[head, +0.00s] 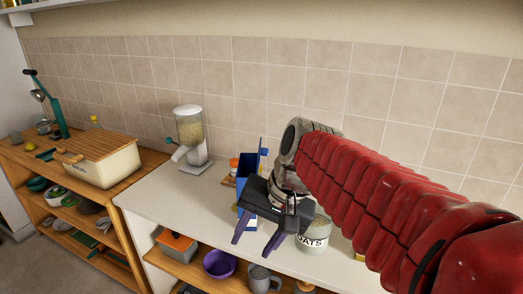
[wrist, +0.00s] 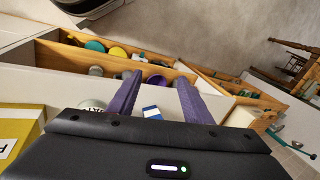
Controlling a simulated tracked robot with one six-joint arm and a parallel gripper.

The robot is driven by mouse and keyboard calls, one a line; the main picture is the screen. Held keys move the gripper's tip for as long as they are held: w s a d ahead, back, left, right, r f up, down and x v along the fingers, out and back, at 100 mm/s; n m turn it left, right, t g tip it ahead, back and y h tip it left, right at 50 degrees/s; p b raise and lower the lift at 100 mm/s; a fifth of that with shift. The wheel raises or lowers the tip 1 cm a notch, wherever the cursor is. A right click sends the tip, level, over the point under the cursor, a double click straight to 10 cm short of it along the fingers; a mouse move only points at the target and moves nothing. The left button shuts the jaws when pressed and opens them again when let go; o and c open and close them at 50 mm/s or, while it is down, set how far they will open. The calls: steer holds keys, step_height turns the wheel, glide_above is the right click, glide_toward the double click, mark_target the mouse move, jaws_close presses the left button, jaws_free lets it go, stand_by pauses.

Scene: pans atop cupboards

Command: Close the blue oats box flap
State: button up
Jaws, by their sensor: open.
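The blue box (head: 246,172) stands on the white counter, partly hidden behind my gripper. A narrow blue piece (head: 263,152) sticks up at its right side and looks like a raised flap. No lettering is readable on the box. My gripper (head: 252,248) is open, its two purple fingers pointing down toward the counter's front edge, in front of the box. In the wrist view, a small blue and white patch (wrist: 152,112), apparently part of the box, shows between the fingers of my gripper (wrist: 159,77). I cannot tell whether they touch it.
A round jar lettered OATS (head: 314,238) stands close to the right of my gripper. A grain dispenser (head: 190,135) stands left on the counter, with clear counter before it. An orange-lidded jar (head: 233,165) is beside the box. Shelves below hold a purple bowl (head: 220,265).

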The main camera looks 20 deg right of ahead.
steer(key=w+d+r+m+y, duration=0.3)
steer(key=w+d+m+y, duration=0.15)
steer(key=w, duration=0.45)
steer(key=w+d+r+m+y, duration=0.2)
steer(key=w+d+m+y, duration=0.25)
steer(key=w, duration=0.55)
steer(key=w+d+f+m+t+y, duration=0.1)
steer(key=w+d+m+t+y, duration=0.1)
steer(key=d, duration=0.8)
steer(key=w+d+f+m+t+y, duration=0.1)
steer(key=d+m, duration=0.4)
steer(key=d, duration=0.5)
steer(key=shift+w+d+f+t+y, duration=0.2)
steer(key=shift+w+d+t+y, duration=0.15)
steer(key=shift+w+t+y, duration=0.25)
steer(key=shift+w+a, duration=0.1)
steer(key=x, duration=1.3)
steer(key=shift+a, duration=0.35)
